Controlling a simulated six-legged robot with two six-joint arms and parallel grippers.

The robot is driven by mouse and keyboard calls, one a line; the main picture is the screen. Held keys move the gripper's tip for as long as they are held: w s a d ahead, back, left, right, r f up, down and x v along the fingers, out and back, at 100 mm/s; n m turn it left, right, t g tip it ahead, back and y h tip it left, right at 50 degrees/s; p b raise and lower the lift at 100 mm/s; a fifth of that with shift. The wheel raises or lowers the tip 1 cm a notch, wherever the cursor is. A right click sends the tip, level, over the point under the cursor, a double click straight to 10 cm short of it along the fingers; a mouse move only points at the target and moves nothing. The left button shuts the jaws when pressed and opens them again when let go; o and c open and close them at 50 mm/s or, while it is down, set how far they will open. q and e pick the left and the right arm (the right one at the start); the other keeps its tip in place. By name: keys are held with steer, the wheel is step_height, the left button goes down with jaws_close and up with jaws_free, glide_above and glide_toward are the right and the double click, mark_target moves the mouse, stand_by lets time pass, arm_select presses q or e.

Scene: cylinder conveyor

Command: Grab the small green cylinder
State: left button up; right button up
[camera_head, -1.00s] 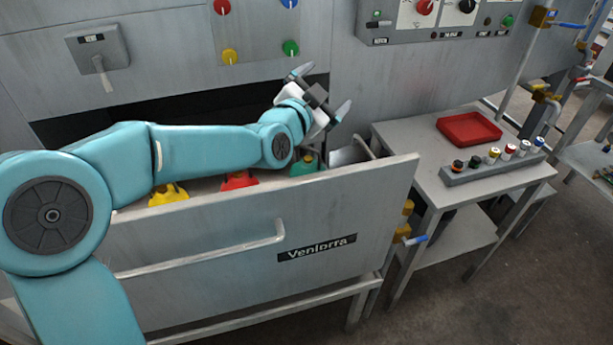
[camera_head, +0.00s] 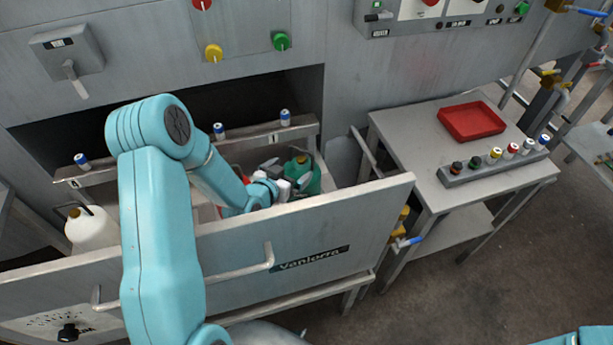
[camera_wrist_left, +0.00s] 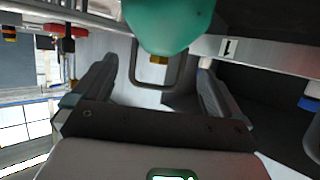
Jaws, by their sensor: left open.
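My right gripper is out of view.
A white jug (camera_head: 92,230) stands in the drawer at left. A rail (camera_head: 245,138) with several blue-capped vials runs behind. The right table (camera_head: 420,160) holds a red tray (camera_head: 470,121) and a rack (camera_head: 495,166) of small cylinders, one green-topped. The drawer's front wall borders my arm.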

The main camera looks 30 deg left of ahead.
mark_target(297, 166)
arm_select(q)
steer(key=x, duration=0.3)
steer(key=p+x, duration=0.1)
steer(key=x, duration=0.1)
steer(key=shift+w+f, duration=0.25)
steer(key=shift+f, duration=0.2)
steer(key=c, duration=1.7)
steer(key=shift+r, duration=0.1)
steer(key=shift+c, duration=0.7)
